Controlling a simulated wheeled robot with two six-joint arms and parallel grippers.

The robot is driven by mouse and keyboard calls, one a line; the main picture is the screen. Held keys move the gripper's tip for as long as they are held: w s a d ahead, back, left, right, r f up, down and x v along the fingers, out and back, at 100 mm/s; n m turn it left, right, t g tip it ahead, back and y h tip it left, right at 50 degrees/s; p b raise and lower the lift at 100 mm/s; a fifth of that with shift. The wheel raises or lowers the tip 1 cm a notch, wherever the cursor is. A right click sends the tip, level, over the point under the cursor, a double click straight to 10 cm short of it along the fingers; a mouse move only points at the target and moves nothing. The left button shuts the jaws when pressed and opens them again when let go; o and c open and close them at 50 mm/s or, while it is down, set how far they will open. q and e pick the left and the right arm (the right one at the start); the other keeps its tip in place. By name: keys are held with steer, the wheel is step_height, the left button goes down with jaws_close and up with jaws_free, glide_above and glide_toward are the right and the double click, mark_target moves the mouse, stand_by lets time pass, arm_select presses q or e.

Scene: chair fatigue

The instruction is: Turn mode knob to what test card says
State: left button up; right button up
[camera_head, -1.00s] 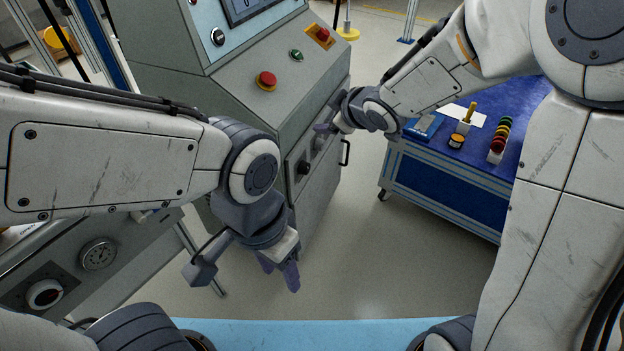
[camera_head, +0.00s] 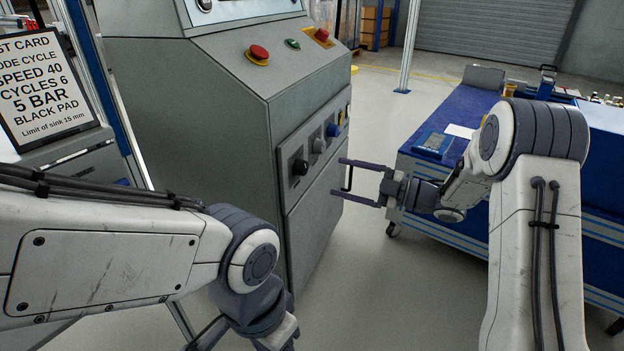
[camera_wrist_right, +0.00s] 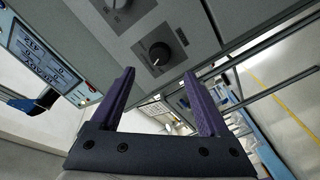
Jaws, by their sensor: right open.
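The test card (camera_head: 45,90) at the left of the head view reads, cut off at its left, "ODE CYCLE", "SPEED 40", "CYCLES 6", "5 BAR", "BLACK PAD". The grey cabinet's side panel carries a black knob (camera_head: 300,167), a grey knob (camera_head: 318,145) and a blue knob (camera_head: 333,130); their labels are too small to read. My right gripper (camera_head: 337,178) is open and empty, apart from the panel, right of the black knob. In the right wrist view the black knob (camera_wrist_right: 160,53) shows just beyond the open fingers (camera_wrist_right: 158,72). My left gripper (camera_head: 278,335) is cut off at the bottom.
A red button (camera_head: 258,53) and a green one (camera_head: 292,44) sit on the cabinet's sloped top. A blue cart (camera_head: 455,112) stands at the right. Open floor lies between cart and cabinet.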

mark_target(306, 168)
steer(key=b+x, duration=0.2)
steer(key=x, duration=0.5)
steer(key=shift+a+f+b, duration=0.1)
steer(key=shift+a+b, duration=0.2)
steer(key=shift+w+a, duration=0.3)
steer(key=shift+a, duration=0.25)
jaws_close()
